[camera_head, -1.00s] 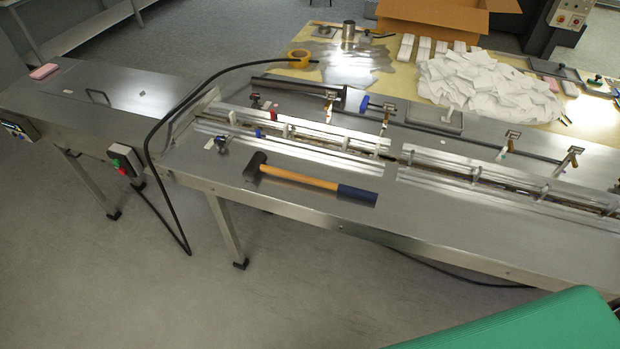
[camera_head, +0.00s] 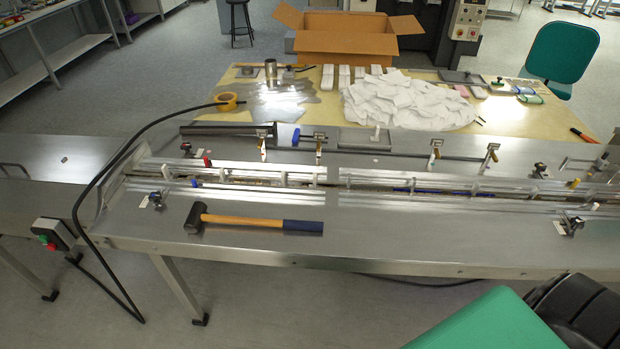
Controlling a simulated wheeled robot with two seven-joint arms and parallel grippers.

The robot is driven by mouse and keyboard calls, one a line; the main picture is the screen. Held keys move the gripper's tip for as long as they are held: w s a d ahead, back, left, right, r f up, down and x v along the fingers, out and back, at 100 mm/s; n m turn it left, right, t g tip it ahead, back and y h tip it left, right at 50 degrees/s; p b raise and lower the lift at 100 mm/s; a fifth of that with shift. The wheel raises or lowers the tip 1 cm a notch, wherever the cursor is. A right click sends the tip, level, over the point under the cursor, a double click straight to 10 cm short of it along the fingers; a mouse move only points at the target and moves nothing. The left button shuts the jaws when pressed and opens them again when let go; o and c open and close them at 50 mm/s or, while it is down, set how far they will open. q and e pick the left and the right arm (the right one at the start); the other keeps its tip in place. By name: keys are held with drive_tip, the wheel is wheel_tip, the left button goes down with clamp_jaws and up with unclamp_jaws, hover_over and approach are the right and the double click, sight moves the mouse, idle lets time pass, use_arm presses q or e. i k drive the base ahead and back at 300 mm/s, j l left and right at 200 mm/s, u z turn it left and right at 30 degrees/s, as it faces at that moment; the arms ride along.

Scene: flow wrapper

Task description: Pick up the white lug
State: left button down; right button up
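A small white upright piece (camera_head: 376,134), which may be the white lug, stands on a flat grey plate (camera_head: 350,142) behind the conveyor channel. Other small pale pieces show along the channel, and I cannot tell for sure which is the white lug. The long metal channel (camera_head: 250,172) runs across the steel machine table (camera_head: 360,240). Neither of my grippers is in view.
A hammer (camera_head: 255,222) lies on the table front. A black cable (camera_head: 100,185) arches at left. Behind are a pile of white packets (camera_head: 410,100), yellow tape (camera_head: 227,101) and a cardboard box (camera_head: 345,45). A green surface (camera_head: 490,325) fills the lower right.

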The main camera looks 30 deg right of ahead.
sight(375, 138)
drive_tip(key=z, duration=1.3)
drive_tip(key=u, duration=0.1)
drive_tip(key=k+l, duration=0.05)
